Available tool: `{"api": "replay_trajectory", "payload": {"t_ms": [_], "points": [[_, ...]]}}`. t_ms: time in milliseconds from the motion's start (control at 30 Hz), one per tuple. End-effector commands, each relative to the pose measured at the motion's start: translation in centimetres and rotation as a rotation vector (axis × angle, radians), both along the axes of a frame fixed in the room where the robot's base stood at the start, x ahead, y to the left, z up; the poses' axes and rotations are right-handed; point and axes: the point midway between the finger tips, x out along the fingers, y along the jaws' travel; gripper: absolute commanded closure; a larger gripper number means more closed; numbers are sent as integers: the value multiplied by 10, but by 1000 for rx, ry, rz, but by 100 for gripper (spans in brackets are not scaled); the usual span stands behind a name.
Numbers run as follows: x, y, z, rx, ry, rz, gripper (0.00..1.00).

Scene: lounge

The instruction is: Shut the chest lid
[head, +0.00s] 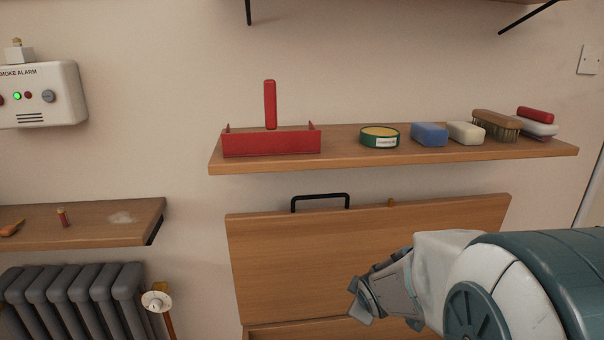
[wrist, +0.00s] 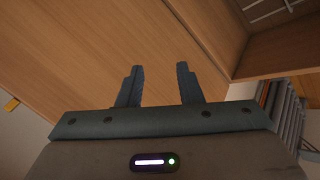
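The wooden chest lid (head: 300,260) stands raised against the wall below the shelf, with a black handle (head: 320,196) on its top edge. The top of the chest body (head: 300,330) just shows at the bottom of the head view. My gripper (head: 358,300) is in front of the lid, at its lower right part. In the wrist view the lid (wrist: 150,40) fills the upper left, and the chest's side (wrist: 275,50) shows at the upper right. There the two fingers of my gripper (wrist: 160,85) are apart with nothing between them. Whether they touch the lid I cannot tell.
A wall shelf (head: 450,158) above the lid holds a red tray (head: 270,144), a green tin (head: 379,138), a blue block (head: 429,134) and a brush (head: 496,124). A lower shelf (head: 100,225) and a radiator (head: 75,295) are at the left. Grey slats (wrist: 285,110) show in the wrist view.

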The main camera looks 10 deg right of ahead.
Motion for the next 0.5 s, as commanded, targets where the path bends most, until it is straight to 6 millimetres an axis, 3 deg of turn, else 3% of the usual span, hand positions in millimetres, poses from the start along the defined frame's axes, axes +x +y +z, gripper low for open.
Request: {"api": "replay_trajectory", "payload": {"t_ms": [33, 200, 333, 500], "points": [[14, -5, 21, -36, -44, 80, 67], [56, -3, 66, -160, -253, 377, 67], [73, 2, 103, -239, -435, 564, 67], [81, 8, 145, -315, -648, 711, 67]]}}
